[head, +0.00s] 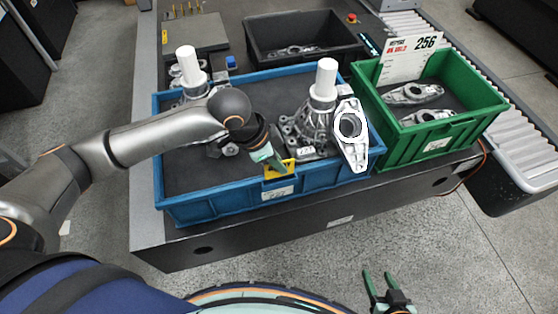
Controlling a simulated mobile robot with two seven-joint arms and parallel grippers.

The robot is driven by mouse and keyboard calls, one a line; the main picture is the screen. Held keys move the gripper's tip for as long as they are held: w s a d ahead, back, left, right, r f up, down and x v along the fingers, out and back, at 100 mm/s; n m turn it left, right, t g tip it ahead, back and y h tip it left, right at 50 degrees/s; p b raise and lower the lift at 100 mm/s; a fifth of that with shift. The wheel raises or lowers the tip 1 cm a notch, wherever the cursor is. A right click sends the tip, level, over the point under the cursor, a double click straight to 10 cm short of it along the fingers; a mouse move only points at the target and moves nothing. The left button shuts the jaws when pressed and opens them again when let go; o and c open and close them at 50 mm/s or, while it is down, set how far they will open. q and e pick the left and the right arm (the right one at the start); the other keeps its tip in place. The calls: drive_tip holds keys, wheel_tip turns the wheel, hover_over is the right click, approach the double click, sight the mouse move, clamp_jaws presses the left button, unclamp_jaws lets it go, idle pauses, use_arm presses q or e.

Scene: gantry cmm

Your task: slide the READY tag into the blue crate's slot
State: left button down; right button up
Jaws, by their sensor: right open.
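The blue crate (218,206) stands on the dark bench with a white label on its front wall. A small yellow piece with dark marks (280,168), which looks like the tag, is at the top of that front wall. I cannot read its lettering, nor tell how far it sits in a slot. My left gripper (272,163) points down at the yellow piece, its green fingertips touching or just beside it. Whether the fingers are closed on it is not clear. My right gripper (381,285) is open and empty, low in front of the bench.
Metal castings with white cylinders (324,80) stand in the blue crate; one grey part (350,135) reaches over its right front corner. A green crate (440,134) with a "256" card (408,57) stands to the right. Behind are a black bin (300,37) and a roller conveyor (500,90).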

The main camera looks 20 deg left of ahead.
sight(282, 176)
use_arm(q)
drive_tip(key=shift+f, duration=0.95)
idle(1.0)
drive_tip(key=shift+f, duration=0.25)
drive_tip(key=shift+f, duration=0.2)
idle(0.3)
drive_tip(key=shift+f, duration=0.35)
drive_tip(key=c, duration=1)
unclamp_jaws()
drive_tip(key=shift+o, duration=0.4)
